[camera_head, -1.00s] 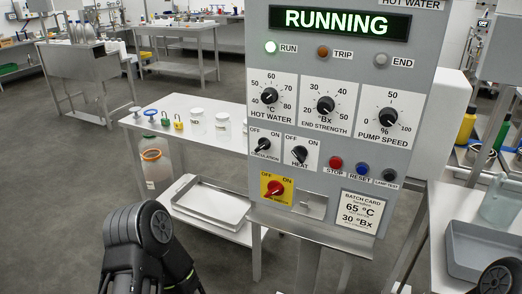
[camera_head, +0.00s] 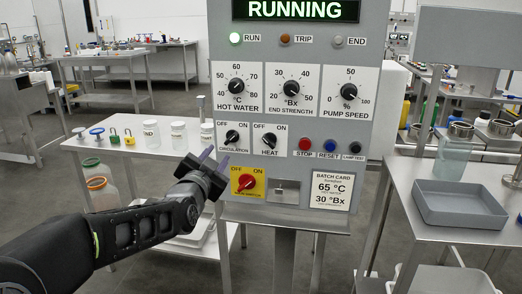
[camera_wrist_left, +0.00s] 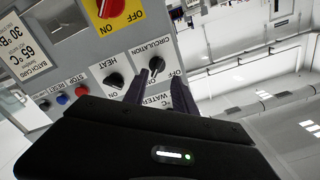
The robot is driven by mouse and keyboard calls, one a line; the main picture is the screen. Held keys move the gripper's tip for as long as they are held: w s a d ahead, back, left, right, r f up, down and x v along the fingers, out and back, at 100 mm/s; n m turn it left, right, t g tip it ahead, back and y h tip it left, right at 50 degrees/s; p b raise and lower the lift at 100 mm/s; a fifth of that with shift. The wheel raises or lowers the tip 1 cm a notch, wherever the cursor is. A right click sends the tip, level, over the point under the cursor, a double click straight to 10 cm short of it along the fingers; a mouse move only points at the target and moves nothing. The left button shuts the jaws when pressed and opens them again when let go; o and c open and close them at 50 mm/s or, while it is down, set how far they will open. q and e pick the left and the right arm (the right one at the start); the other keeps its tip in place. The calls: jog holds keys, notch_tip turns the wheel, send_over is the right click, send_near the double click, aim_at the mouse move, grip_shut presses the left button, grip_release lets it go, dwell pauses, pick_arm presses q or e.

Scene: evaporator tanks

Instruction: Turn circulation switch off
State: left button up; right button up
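The circulation switch (camera_head: 232,137) is a black rotary knob on a white OFF/ON plate at the left of the grey control panel. Its pointer seems to lean towards ON, though it is small. My left gripper (camera_head: 215,157) is open and empty, just below and left of the switch in the head view. In the left wrist view, upside down, the circulation switch (camera_wrist_left: 157,65) shows beyond the two open fingers, between their tips. The fingers look apart from the knob. My right gripper is not in view.
The heat switch (camera_head: 269,141) is close to the right of the circulation switch. A red knob on a yellow plate (camera_head: 247,182) is just below. Stop, reset and lamp test buttons are further right.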

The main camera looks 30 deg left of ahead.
aim_at(230, 140)
pick_arm(q)
jog(key=shift+w+d+r+m, duration=0.15)
jog(key=shift+w+m, duration=0.05)
jog(key=shift+m, duration=0.45)
jog(key=shift+w+d+r+m, duration=0.15)
jog(key=shift+w+m, duration=0.05)
jog(key=shift+m, duration=0.45)
jog(key=shift+w, duration=0.1)
jog(key=p+x, duration=0.1)
jog(key=x, duration=0.6)
jog(key=shift+w+a, duration=0.15)
jog(key=shift+w, duration=0.2)
grip_shut()
